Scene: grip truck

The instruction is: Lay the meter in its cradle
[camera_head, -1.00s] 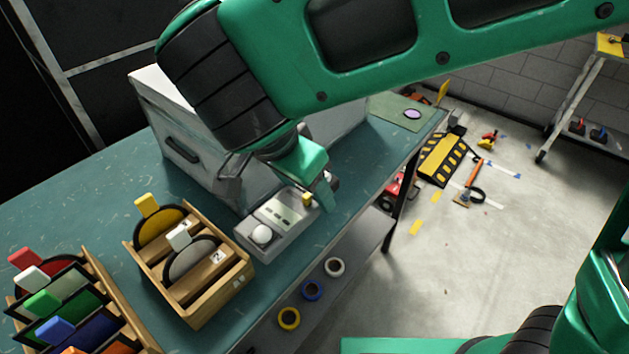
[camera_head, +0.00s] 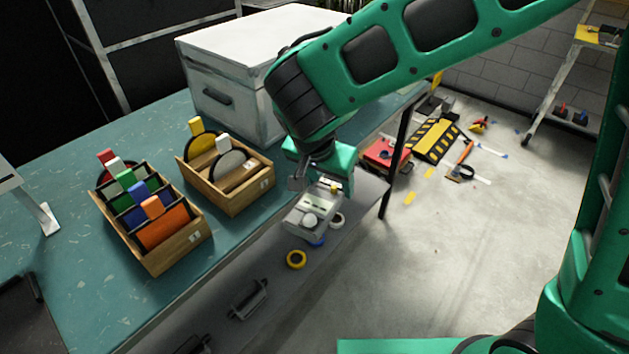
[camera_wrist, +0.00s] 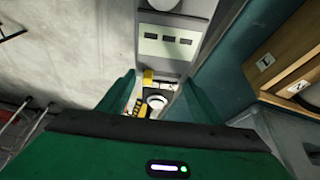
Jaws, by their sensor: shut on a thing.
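The meter (camera_head: 305,222) is a light grey box with a pale panel, a white dome and a small yellow part. In the head view it hangs from my gripper (camera_head: 322,185), just outside the bench's front edge and above the lower shelf. The fingertips partly hide the gripped part. I cannot tell for certain which thing is the cradle.
Wooden racks (camera_head: 180,250) with coloured plates and a large grey case (camera_head: 225,107) stand on the teal bench (camera_head: 85,285). Rings, including a yellow one (camera_head: 296,259), and a metal bracket (camera_head: 248,298) are on the lower shelf. The bench surface at front left is clear.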

